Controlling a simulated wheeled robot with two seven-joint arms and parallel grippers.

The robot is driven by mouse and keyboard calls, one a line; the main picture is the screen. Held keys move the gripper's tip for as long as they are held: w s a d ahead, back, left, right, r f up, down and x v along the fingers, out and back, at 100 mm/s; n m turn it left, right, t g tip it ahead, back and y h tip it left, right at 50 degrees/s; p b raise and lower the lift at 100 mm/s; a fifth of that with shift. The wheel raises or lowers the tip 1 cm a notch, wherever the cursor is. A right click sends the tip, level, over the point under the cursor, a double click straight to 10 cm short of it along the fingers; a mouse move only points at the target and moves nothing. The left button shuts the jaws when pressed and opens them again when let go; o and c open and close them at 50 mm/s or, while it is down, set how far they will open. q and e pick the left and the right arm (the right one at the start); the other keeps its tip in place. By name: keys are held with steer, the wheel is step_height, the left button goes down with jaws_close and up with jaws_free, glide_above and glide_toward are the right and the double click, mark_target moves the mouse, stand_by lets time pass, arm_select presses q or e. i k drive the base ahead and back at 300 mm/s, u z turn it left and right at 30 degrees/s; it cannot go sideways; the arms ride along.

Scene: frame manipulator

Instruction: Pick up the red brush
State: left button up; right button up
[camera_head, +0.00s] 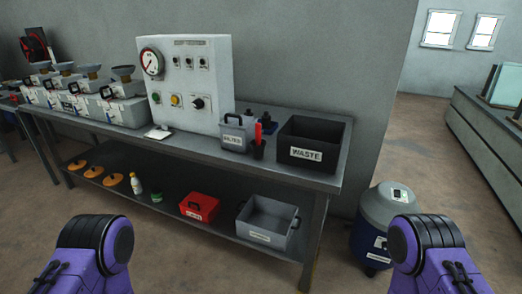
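A narrow red upright thing (258,133), which looks like the red brush, stands on the workbench top between a grey lidded box and a black waste box. Its lower end meets a small dark piece, and I cannot tell whether that is its bristles or a holder. Two purple and black parts of my own arms show at the bottom left and bottom right. Neither of my grippers is in view.
The workbench (210,150) holds the grey box (234,134), black waste box (312,145), dark blue items (266,122) and a control panel (187,85). Its lower shelf holds a red box (199,207) and grey crate (266,222). A grey-blue canister (378,222) stands right.

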mark_target(258, 125)
steer(key=z, duration=0.45)
steer(key=i, duration=0.4)
steer(key=z, duration=0.4)
